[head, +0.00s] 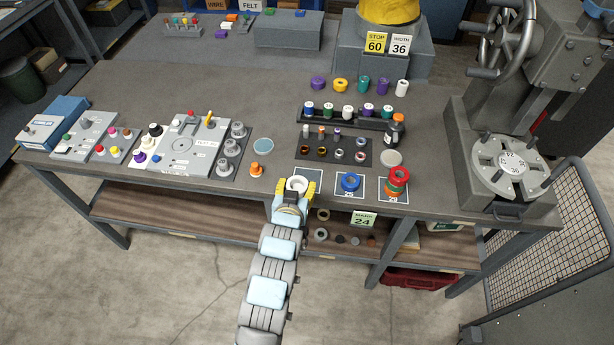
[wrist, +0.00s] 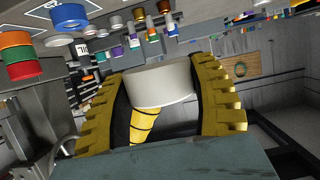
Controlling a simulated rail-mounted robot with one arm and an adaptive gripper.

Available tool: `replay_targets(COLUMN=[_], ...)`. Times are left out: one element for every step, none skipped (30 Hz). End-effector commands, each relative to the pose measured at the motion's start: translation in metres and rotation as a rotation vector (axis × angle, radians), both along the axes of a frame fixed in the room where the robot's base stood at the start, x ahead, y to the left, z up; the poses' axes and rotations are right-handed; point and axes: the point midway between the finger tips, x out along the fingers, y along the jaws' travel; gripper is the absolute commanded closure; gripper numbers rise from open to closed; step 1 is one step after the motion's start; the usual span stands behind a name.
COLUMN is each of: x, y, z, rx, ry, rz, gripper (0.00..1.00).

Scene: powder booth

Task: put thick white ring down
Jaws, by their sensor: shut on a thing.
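My gripper (head: 296,187) is at the front edge of the bench, over the leftmost of the outlined squares. Its yellow fingers are shut on the thick white ring (head: 299,183). The ring also shows between the ridged yellow fingers in the wrist view (wrist: 160,82). The leftmost square (head: 314,176) is partly hidden by my gripper and the ring. I cannot tell whether the ring touches the bench.
Right of my gripper, a blue ring (head: 350,182) lies on the middle square and a stack of red, green and orange rings (head: 398,180) stands on the right one. An orange piece (head: 256,170) stands at left. Behind is a tray (head: 338,149) with small rings.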

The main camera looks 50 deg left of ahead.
Motion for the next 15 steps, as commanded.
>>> replay_targets(x=[0.007,0.010,0.015,0.018,0.022,0.026,0.029,0.032,0.036,0.039,0.043,0.047,0.050,0.052,0.057], y=[0.004,0.006,0.009,0.011,0.014,0.017,0.019,0.022,0.024,0.026,0.028,0.031,0.033,0.036,0.038], z=[-0.002,-0.005,-0.007,-0.008,-0.009,-0.011,-0.013,-0.016,-0.018,-0.019,-0.021,-0.023,-0.025,-0.027,-0.028], rx=[0.000,0.000,0.000,0.000,0.001,0.001,0.000,-0.002,-0.002,0.000,0.001,0.001,-0.001,-0.002,0.000], ry=[0.000,0.000,0.000,-0.001,-0.003,-0.002,-0.001,0.000,0.000,-0.002,-0.002,-0.002,-0.001,0.000,-0.002], rz=[-0.001,-0.001,-0.001,-0.002,-0.002,-0.002,-0.002,-0.001,-0.001,-0.001,-0.002,-0.002,-0.001,-0.001,-0.001], gripper=[0.80,0.80,0.80,0.80,0.80,0.80,0.80,0.80,0.80,0.80,0.80,0.80,0.80,0.80,0.80])
